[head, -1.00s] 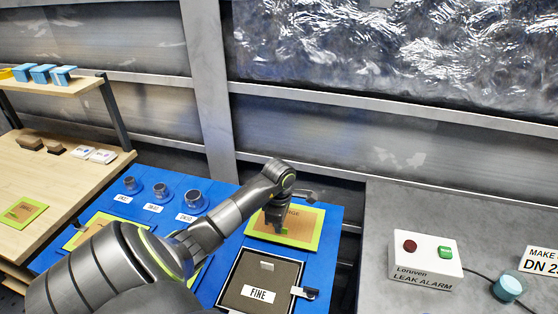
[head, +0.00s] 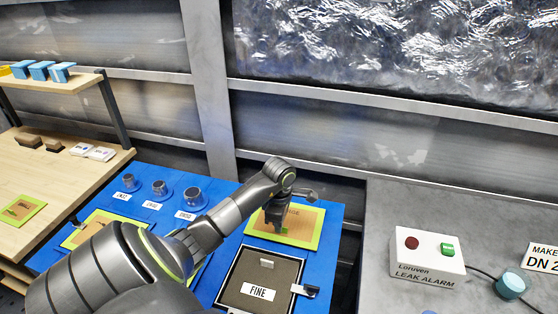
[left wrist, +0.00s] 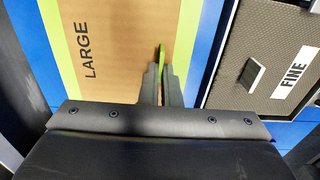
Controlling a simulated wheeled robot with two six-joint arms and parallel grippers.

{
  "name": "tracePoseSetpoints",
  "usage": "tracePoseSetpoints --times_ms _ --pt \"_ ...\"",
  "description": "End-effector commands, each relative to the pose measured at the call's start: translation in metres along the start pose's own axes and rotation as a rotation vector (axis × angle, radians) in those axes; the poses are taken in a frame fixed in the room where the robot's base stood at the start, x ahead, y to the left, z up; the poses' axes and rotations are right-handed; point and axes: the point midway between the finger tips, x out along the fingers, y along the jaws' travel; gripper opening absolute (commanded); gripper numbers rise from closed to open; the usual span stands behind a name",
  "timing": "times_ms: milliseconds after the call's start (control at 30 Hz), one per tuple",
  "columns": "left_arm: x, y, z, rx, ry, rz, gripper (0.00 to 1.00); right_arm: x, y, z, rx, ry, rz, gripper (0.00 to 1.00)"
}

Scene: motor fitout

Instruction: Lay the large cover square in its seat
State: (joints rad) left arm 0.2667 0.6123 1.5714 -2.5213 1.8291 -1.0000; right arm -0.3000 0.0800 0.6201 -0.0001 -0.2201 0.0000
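The large cover (head: 309,226) is a tan panel with a yellow-green border, on the blue mat below the wall. It also shows in the left wrist view (left wrist: 112,60), with the printed word LARGE. A green tab (left wrist: 161,55) stands up from it. My left gripper (head: 277,221) reaches down over the cover; in the left wrist view its fingers (left wrist: 161,82) are close together with the tab between them. Whether the cover is lifted or lies flat on what is below cannot be told. My right gripper is in neither view.
A dark panel labelled FINE (head: 243,277) with a small handle lies just in front of the cover. Several round grey parts (head: 160,188) stand on the blue mat (head: 330,262). Another green-bordered panel (head: 97,226) is left, partly behind my arm. A leak alarm box (head: 428,258) stands right.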

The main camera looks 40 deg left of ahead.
Motion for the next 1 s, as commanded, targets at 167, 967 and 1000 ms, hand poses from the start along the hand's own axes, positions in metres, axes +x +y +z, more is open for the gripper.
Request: tracePoseSetpoints --times_ms 167,967,1000 --pt "-0.0005 0.0002 0.0000 0.000 0.000 0.001 0.00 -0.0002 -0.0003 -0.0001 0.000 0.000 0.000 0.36" --pt "0.0035 0.0002 0.0000 0.000 0.000 0.001 0.00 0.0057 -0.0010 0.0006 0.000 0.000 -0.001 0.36" --pt "0.0038 0.0002 0.0000 0.000 0.000 0.001 0.00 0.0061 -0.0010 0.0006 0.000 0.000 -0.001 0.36"
